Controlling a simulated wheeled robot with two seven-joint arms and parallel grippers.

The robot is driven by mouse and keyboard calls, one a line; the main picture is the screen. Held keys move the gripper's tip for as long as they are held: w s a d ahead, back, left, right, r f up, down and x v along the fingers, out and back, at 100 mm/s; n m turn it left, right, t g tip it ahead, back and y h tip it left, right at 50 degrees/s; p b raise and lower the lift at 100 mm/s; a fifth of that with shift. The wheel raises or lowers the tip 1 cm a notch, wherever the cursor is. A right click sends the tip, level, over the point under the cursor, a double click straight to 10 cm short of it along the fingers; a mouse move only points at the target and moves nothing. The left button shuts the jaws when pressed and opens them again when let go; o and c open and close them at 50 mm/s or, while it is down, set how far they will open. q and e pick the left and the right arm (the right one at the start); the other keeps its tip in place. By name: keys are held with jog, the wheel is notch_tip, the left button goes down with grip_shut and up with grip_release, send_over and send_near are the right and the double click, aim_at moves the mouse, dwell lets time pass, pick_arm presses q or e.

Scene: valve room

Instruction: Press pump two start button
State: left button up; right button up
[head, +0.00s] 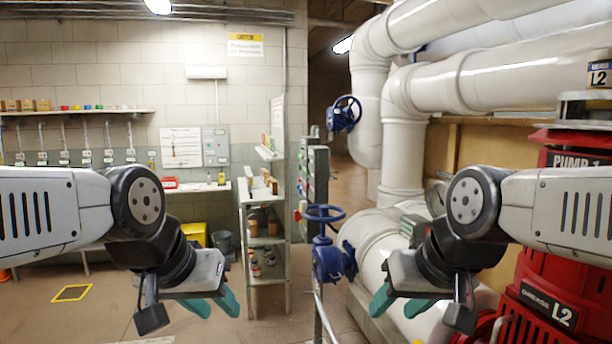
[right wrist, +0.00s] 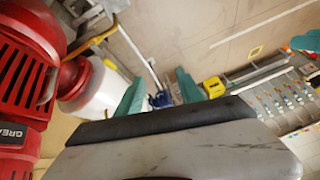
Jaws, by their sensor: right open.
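No button marked for pump two can be made out. My right gripper (head: 398,303) hangs before the white pipes, open and empty. In the right wrist view its teal fingers (right wrist: 160,90) are spread with nothing between them.
A red pump (head: 575,230) labelled PUMP 1 stands close on the right. White pipes (head: 400,150) with blue valve wheels (head: 325,214) fill the middle right. A shelf rack (head: 265,215) stands left of the boxes. A yellow bin (head: 194,234) sits by the wall.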

grip_shut()
dwell(1.4)
